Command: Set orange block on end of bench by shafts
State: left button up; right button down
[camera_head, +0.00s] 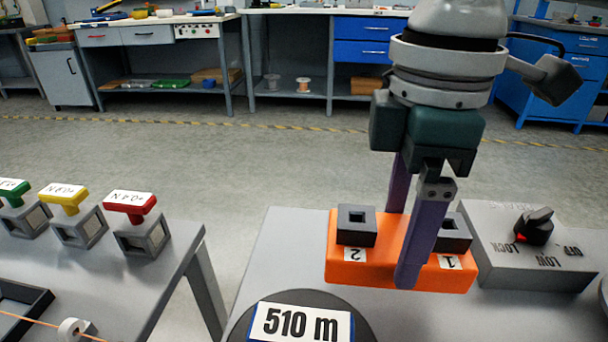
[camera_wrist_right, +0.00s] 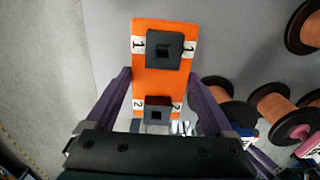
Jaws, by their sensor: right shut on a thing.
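The orange block (camera_head: 345,262) carries two dark square sockets, labelled 2 and 1, and appears at or just above the right-hand grey bench (camera_head: 262,262). I cannot tell whether it touches the surface. My right gripper (camera_head: 402,247) points down with its purple fingers on both long sides of the block, shut on it. The right wrist view shows the block (camera_wrist_right: 142,75) between the fingers, socket 1 farther out and socket 2 nearer the palm. No shafts can be clearly picked out. My left gripper is out of view.
A grey control box (camera_head: 550,262) with a dark knob stands close to the block's right. A dark round piece with a 510 m label (camera_head: 300,322) is in front. A gap separates the left table (camera_head: 165,275), with coloured T-handles. Spools (camera_wrist_right: 275,103) show in the wrist view.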

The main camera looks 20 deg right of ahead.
aim_at(394, 262)
notch_tip(394, 262, down, 5)
jog(key=shift+r+b, duration=0.15)
jog(key=shift+b, duration=0.55)
grip_release()
jog(key=shift+f, duration=0.25)
jog(key=shift+r, duration=0.1)
notch_tip(394, 262, up, 11)
jog(key=p, duration=0.4)
jog(key=shift+r, duration=0.6)
jog(key=shift+p, duration=0.3)
